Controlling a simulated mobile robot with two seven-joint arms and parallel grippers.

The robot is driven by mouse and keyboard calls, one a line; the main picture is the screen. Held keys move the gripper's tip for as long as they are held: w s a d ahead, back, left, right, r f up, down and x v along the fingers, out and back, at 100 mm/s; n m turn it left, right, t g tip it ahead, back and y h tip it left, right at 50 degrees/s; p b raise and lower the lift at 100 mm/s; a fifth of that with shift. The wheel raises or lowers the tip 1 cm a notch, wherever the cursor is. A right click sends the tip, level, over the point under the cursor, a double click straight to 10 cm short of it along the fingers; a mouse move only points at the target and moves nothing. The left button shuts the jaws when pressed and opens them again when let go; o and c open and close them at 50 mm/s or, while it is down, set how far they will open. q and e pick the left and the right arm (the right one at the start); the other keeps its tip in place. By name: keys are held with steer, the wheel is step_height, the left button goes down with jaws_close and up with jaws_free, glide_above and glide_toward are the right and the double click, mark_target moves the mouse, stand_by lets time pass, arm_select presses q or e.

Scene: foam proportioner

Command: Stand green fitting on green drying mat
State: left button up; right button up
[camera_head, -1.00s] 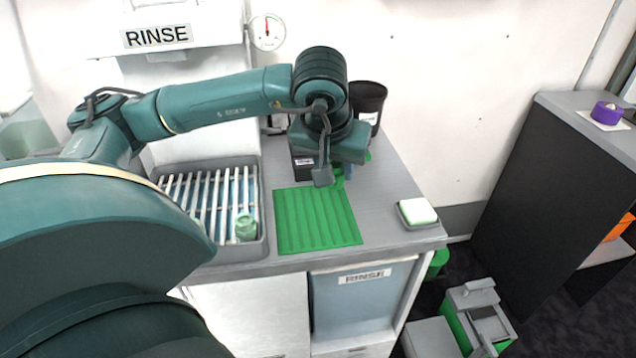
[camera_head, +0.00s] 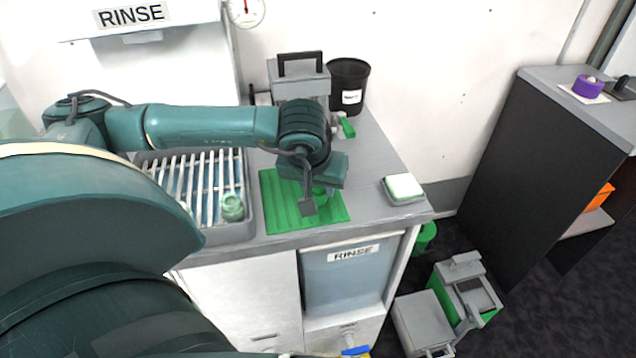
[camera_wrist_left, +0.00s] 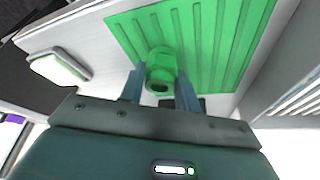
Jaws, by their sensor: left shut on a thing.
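The green fitting (camera_wrist_left: 160,70) is between the fingers of my left gripper (camera_wrist_left: 160,88) in the left wrist view, over the green ribbed drying mat (camera_wrist_left: 225,40). My left gripper is shut on it. In the head view the gripper (camera_head: 318,198) is over the right part of the mat (camera_head: 280,205), and the fitting is mostly hidden behind the gripper. I cannot tell whether the fitting touches the mat. My right gripper is not in view.
A sink rack (camera_head: 205,170) left of the mat holds a pale green jar-like piece (camera_head: 232,207). A soap or sponge dish (camera_head: 403,189) sits to the right. A black bin (camera_head: 347,85) and a grey handled box (camera_head: 300,75) stand behind. The counter's front edge is close to the mat.

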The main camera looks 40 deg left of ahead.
arm_select(q)
steer(key=shift+f, duration=0.25)
steer(key=o, duration=1)
steer(key=shift+r, duration=0.1)
steer(key=shift+r, duration=0.4)
steer(key=v, duration=1.1)
steer(key=shift+s+r, duration=0.15)
steer(key=shift+r, duration=0.1)
